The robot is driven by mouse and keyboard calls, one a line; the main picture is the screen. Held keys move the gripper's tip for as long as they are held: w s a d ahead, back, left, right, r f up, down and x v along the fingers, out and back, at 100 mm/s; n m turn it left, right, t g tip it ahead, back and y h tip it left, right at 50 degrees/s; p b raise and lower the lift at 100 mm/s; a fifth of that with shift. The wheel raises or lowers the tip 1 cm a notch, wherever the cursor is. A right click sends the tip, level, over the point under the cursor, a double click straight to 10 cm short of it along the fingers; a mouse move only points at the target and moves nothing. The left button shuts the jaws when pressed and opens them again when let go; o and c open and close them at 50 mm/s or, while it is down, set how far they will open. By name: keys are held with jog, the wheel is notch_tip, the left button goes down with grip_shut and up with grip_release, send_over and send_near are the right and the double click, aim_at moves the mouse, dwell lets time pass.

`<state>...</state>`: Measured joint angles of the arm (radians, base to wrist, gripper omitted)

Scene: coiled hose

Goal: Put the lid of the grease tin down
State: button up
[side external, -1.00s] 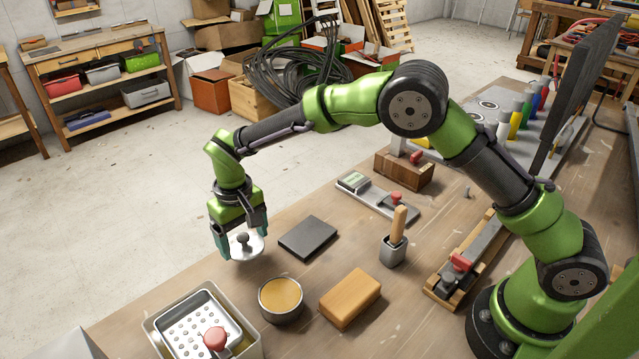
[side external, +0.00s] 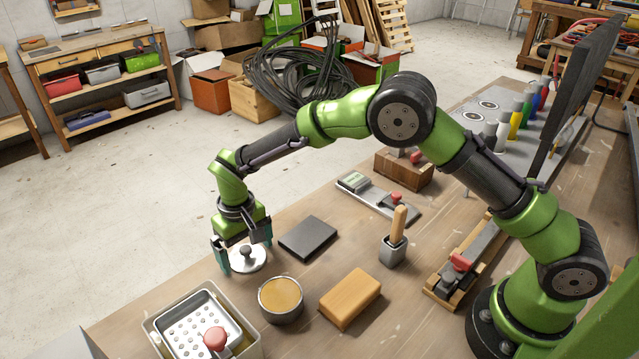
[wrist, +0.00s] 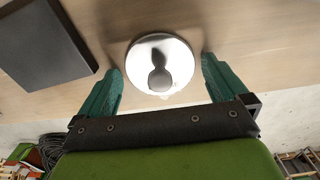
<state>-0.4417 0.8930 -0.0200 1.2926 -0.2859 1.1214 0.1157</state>
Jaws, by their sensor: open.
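The wrist view shows the lid (wrist: 178,52) between my fingers, with a gap on each side. My gripper (side external: 245,256) is open, pointing down around the lid, with its teal fingers low near the bench. The grease tin (side external: 281,300) stands uncovered in front of the lid, filled with amber grease.
The dark pad (side external: 308,238) lies just right of the lid. A tan block (side external: 350,298) and a pot with a wooden-handled tool (side external: 393,250) stand further right. A metal tray with a perforated insert (side external: 181,308) is at the front left. The bench edge is close to my gripper.

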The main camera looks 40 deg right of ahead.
aim_at(245, 249)
jog(key=s+d+r+m+t+y, duration=0.1)
jog(key=s+d+r, duration=0.15)
jog(key=r, duration=0.75)
jog(key=s+d+r, duration=0.1)
jog(key=d+r, duration=0.3)
jog(key=r, duration=0.6)
jog(key=s+d+r+m+t, duration=0.1)
jog(key=s+d+t, duration=0.1)
jog(key=s+d, duration=0.2)
jog(key=s+d+r+m+t, duration=0.1)
jog(key=s+d, duration=0.3)
jog(key=s, duration=0.6)
jog(key=s+d+r+m+t+y, duration=0.1)
jog(key=s+d+r+t, duration=0.1)
jog(key=s, duration=0.5)
jog(key=shift+d+t, duration=0.6)
jog(key=shift+d, duration=0.5)
